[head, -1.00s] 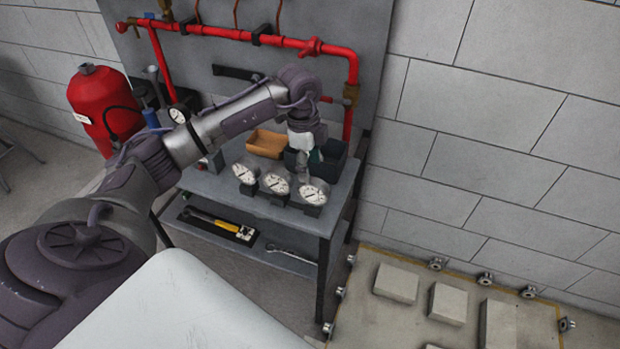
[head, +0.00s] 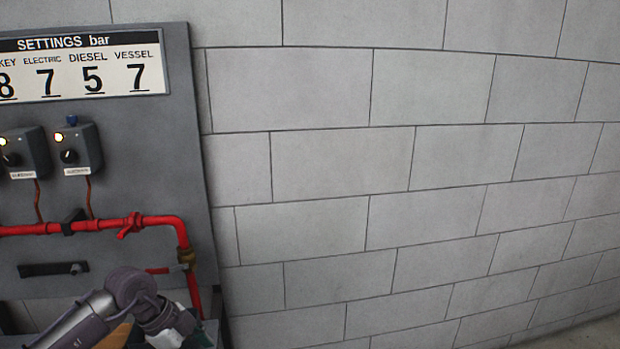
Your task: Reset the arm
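My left arm reaches in from the bottom left of the head view, its wrist bent down in front of the panel (head: 150,190). Only the upper part of my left gripper (head: 166,340) shows at the bottom edge. Its fingers are cut off, so I cannot tell whether it is open or shut or holds anything. My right arm and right gripper are not in view.
The panel bears a "SETTINGS bar" sign (head: 85,65), two switch boxes (head: 76,150) with lit lamps, and a red pipe (head: 100,226) with a red valve (head: 131,226). A bare block wall (head: 420,160) fills the right side.

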